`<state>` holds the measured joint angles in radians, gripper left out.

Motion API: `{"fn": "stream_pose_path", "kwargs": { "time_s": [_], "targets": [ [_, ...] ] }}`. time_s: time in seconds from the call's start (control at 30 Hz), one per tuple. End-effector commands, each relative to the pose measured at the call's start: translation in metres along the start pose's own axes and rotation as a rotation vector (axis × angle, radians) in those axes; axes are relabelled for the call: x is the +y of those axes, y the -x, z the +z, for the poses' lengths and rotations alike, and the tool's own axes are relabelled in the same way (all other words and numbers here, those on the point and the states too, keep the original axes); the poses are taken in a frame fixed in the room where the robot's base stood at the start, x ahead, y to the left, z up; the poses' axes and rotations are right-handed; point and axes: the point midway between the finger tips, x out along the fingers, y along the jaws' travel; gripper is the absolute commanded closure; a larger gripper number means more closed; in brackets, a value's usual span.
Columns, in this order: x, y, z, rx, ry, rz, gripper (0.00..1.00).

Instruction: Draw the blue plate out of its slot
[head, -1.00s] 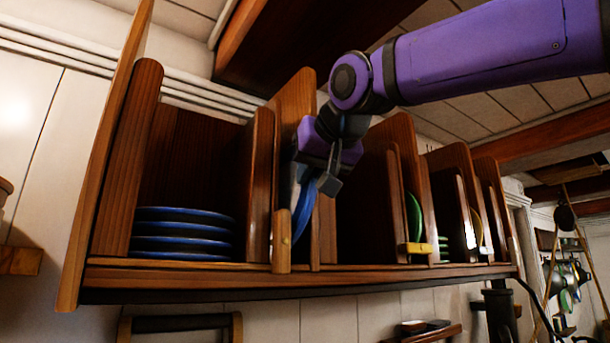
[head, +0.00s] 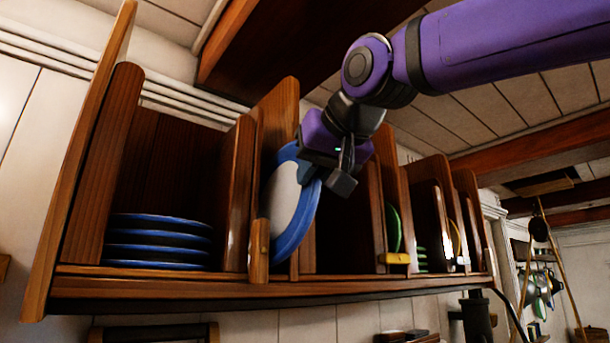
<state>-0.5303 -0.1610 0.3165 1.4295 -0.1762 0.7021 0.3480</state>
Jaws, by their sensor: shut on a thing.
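The blue plate (head: 296,232), white in the middle with a blue rim, stands on edge in the head view, tilted, partly in front of the wooden dividers of its slot. My gripper (head: 322,172) is shut on the plate's upper right rim. The plate's lower left edge is still close to the slot (head: 283,267) and is partly hidden behind a small wooden post (head: 259,250). Whether it still touches the shelf there I cannot tell.
Several blue-rimmed plates (head: 158,243) lie stacked in the left compartment. A green plate (head: 393,229) stands in a slot to the right, behind a yellow latch (head: 394,258). Tall dividers stand close on both sides. A dark beam (head: 310,45) hangs above.

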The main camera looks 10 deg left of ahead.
Motion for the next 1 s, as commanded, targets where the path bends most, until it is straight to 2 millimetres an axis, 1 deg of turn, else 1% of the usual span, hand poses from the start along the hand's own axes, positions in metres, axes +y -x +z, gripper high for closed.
{"fn": "stream_pose_path", "kwargs": {
  "time_s": [0.1,1.0],
  "targets": [
    [0.003,0.008,0.002,0.004,-0.001,0.003,1.00],
    [0.013,0.055,0.020,0.003,-0.001,0.002,1.00]
  ]
}}
